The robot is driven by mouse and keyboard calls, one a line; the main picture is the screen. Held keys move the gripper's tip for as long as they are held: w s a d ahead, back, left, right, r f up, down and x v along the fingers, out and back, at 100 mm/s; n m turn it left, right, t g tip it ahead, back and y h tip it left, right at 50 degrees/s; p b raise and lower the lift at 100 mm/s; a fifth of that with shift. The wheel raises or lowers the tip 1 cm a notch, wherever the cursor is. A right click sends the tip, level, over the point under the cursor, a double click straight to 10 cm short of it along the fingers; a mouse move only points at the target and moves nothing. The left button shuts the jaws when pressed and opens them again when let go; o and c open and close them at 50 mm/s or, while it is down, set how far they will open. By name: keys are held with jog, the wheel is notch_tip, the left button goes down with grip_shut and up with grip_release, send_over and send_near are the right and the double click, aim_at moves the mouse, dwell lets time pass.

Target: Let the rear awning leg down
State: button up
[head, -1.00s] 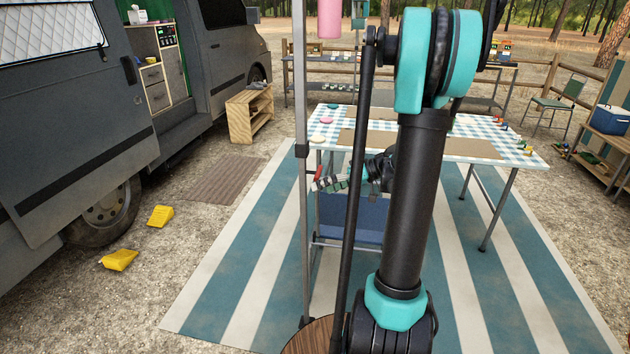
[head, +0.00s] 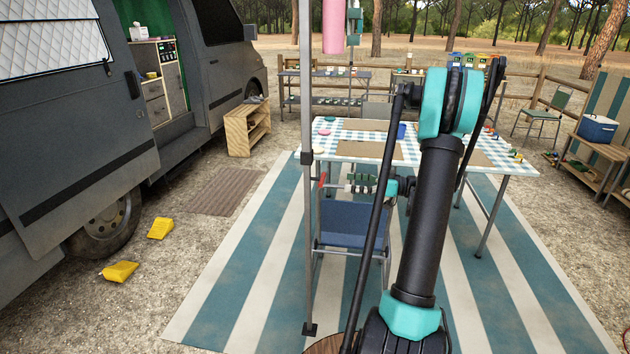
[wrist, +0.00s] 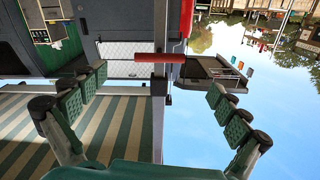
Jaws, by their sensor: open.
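The awning leg is a grey upright pole (head: 304,95) left of my arm in the head view, with a dark collar (head: 307,158) partway up and a dark foot (head: 309,329) low down. A small red lever (head: 322,181) sticks out near the pole below the collar. My gripper (head: 350,184) is just right of the lever, open and empty, with a small gap. In the wrist view, the pole (wrist: 159,115) and a red bar (wrist: 160,57) across it appear between the spread fingers of my gripper (wrist: 155,88). I cannot tell whether the foot touches the ground.
A folding table (head: 390,150) with a checked cloth stands behind my gripper. A blue chair (head: 348,222) is close behind it. The grey van (head: 75,150) and yellow wheel chocks (head: 120,271) are at left. The striped mat (head: 250,285) has free room.

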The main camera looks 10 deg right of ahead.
aim_at(315, 179)
jog(key=x, duration=1.1)
jog(key=shift+a, duration=0.15)
jog(key=c, duration=1.7)
jog(key=shift+w, duration=0.1)
